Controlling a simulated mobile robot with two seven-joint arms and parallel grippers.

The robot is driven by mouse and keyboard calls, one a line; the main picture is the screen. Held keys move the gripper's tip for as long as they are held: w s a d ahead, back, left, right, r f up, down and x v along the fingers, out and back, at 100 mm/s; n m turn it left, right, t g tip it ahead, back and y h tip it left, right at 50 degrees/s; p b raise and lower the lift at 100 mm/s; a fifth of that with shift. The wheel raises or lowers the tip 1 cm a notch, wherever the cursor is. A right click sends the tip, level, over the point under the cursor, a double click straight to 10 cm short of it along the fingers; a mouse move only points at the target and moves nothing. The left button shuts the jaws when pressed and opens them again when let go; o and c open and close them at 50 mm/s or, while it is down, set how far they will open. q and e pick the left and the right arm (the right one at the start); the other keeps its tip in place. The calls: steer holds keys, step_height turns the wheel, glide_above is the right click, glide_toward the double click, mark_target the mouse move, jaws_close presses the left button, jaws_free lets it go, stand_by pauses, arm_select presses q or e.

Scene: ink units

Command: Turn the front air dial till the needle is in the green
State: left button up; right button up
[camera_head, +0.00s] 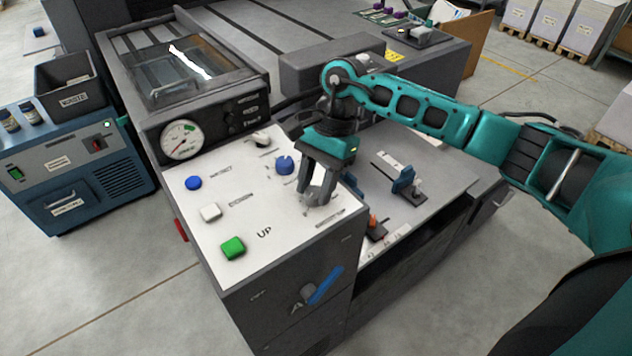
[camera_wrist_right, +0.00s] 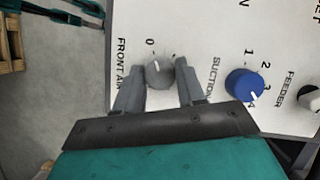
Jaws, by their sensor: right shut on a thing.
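The front air dial (camera_wrist_right: 159,73) is a small grey knob beside the "FRONT AIR" lettering in the wrist view. Its white mark points roughly toward the printed 0. My right gripper (camera_wrist_right: 160,88) is shut on it, one finger on each side. In the head view the right gripper (camera_head: 318,194) points down onto the white panel (camera_head: 262,205), and its fingers largely hide the dial. The round gauge (camera_head: 181,139) on the dark housing has a green patch at its upper right. Its needle is too small to read surely. My left gripper is not in view.
Blue (camera_head: 193,183), white (camera_head: 210,212) and green (camera_head: 232,247) buttons are on the panel's left part. A blue-handled lever (camera_head: 403,182) stands to the right.

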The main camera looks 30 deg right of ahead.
steer(key=shift+c, duration=0.6)
